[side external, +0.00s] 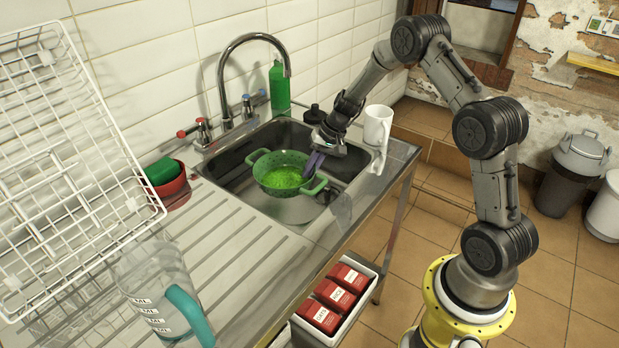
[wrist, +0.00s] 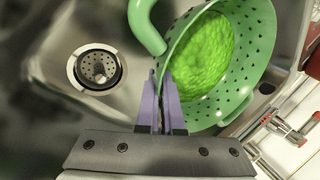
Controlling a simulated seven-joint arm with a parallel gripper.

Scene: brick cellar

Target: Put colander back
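The green colander (side external: 281,190) is in the sink, a bright green mass (side external: 284,178) inside it; I cannot tell whether its base touches the sink floor. In the wrist view the colander (wrist: 262,50) fills the upper right, with one looped handle (wrist: 145,28) at the top. My gripper (side external: 312,164) reaches down from the right to the colander's right rim. In the wrist view the purple fingers (wrist: 161,88) are close together on the near rim, one inside and one outside.
The sink (side external: 238,150) has a drain (wrist: 98,70) and a tall faucet (side external: 224,85). A white mug (side external: 378,126) stands at its right edge. A wire dish rack (side external: 70,150), measuring jug (side external: 155,285) and red bowl (side external: 173,190) are on the left. A green bottle (side external: 279,87) stands behind.

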